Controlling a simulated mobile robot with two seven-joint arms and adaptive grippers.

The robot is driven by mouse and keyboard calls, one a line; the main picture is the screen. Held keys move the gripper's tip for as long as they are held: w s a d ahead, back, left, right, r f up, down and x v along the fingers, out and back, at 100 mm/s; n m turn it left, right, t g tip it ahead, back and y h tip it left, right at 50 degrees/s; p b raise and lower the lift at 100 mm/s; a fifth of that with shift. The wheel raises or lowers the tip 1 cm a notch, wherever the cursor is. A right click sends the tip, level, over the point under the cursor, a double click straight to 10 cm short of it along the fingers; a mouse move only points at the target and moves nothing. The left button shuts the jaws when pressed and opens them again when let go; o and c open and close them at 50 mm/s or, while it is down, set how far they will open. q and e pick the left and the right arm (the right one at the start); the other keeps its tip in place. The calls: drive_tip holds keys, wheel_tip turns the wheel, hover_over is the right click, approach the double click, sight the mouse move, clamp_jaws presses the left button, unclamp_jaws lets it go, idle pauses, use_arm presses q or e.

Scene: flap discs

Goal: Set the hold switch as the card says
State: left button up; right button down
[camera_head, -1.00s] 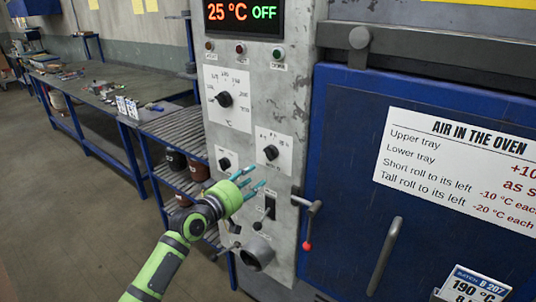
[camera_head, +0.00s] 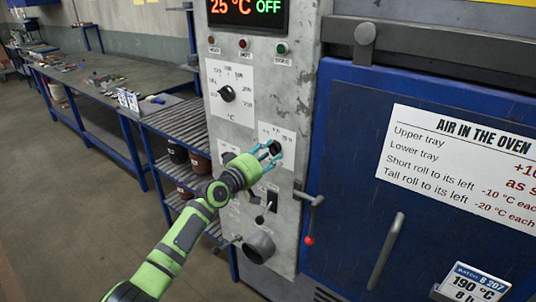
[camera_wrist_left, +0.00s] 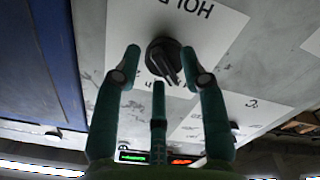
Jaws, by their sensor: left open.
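The hold switch is a black rotary knob (camera_head: 276,147) on a white dial plate on the oven's grey control panel (camera_head: 300,100). It also shows in the left wrist view (camera_wrist_left: 164,58), beside printing partly readable as "HOLD", upside down. My left gripper (camera_head: 268,152) is open at the knob; in the wrist view its fingers (camera_wrist_left: 161,62) stand on either side of the knob, and I cannot tell whether they touch it. The batch card (camera_head: 474,284) at lower right reads "BATCH B 207", "190 °C" and "8 h", its bottom cut off. My right gripper is out of view.
A larger temperature knob (camera_head: 227,94) sits above left. The display (camera_head: 247,12) reads 25 °C OFF. A red-tipped lever (camera_head: 309,215) and a black switch (camera_head: 271,202) are below. The blue oven door (camera_head: 350,160) carries an "AIR IN THE OVEN" sign (camera_head: 460,165).

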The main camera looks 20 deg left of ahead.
use_arm(q)
drive_tip(key=shift+c, duration=0.4)
clamp_jaws()
